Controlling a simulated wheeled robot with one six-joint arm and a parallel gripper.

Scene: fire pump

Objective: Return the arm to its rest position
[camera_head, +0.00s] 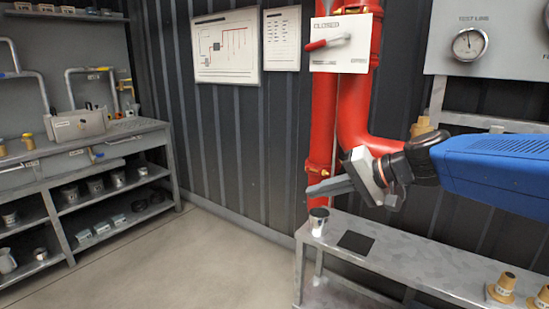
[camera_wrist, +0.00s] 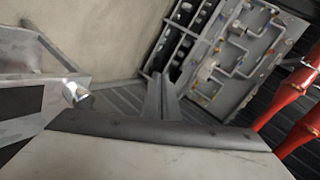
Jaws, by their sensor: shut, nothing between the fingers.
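My gripper (camera_head: 318,188) is in the head view, in front of the red pipe and above the left end of the grey bench. It points left on the end of my blue arm, and its fingers are together with nothing between them. In the wrist view the closed fingers (camera_wrist: 160,95) reach up from the bottom middle. The arm is stretched out from the right side of the head view.
A metal cup (camera_head: 319,222) and a black square (camera_head: 355,243) are on the grey bench (camera_head: 420,268) below my gripper. Red pipes (camera_head: 323,120) with a lever panel (camera_head: 340,45) stand behind it. A workbench (camera_head: 90,150) is at left. The floor between is clear.

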